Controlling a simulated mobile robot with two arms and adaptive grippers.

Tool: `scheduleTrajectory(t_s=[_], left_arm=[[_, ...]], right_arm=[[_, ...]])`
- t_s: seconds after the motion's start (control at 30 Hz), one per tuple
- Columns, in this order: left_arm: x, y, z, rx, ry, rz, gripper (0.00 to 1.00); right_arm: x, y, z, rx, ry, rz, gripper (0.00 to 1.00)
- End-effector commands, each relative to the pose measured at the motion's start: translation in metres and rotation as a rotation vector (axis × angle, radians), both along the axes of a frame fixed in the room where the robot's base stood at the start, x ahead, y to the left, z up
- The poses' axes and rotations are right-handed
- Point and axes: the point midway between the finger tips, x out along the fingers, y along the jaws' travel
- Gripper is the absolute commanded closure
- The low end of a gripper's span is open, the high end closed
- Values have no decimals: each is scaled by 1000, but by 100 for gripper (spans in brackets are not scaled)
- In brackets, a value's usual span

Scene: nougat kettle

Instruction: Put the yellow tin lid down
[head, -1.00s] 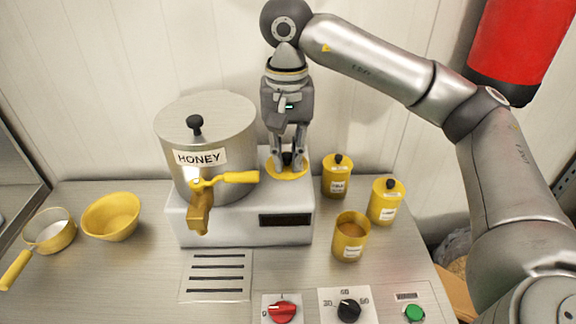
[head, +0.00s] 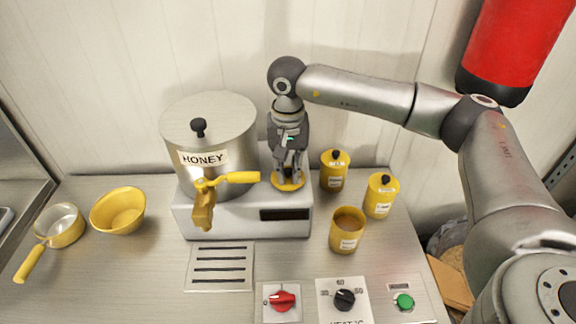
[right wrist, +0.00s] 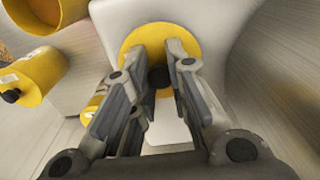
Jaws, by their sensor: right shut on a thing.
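The yellow tin lid (head: 289,185) is a round disc with a black knob. My right gripper (head: 290,170) points down from above and is shut on the knob. In the right wrist view the lid (right wrist: 135,42) lies beyond the fingertips, with the dark knob (right wrist: 160,77) between them. The lid is level over the right part of the kettle's pale base (head: 240,221), beside the kettle; I cannot tell whether it touches the base. An open yellow tin (head: 346,236) with brown contents stands to the right on the counter. My left gripper is not in view.
The honey kettle (head: 235,125) with its yellow tap (head: 204,205) stands left of the lid. Two lidded yellow tins, one at the back (head: 334,176) and one farther right (head: 381,198), stand nearby. A yellow bowl (head: 118,210) and a pan (head: 62,228) are at left. The front counter has knobs.

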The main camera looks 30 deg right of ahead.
Motion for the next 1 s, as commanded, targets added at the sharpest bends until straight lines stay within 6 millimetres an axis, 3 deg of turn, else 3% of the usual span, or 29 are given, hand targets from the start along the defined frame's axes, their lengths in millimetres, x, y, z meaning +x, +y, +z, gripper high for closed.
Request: scheduleTrajectory(t_s=[0.17,0.2,0.33,0.77,0.8,1.0], left_arm=[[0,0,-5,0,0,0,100],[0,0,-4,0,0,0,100],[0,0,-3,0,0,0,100],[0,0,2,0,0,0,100],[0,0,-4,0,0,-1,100],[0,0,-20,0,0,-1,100]], right_arm=[[0,0,-5,0,0,0,100],[0,0,-3,1,0,0,80],[0,0,-3,0,1,0,64],[0,0,3,0,1,-1,63],[1,0,5,1,-2,-1,63],[1,1,44,2,-5,-1,63]])
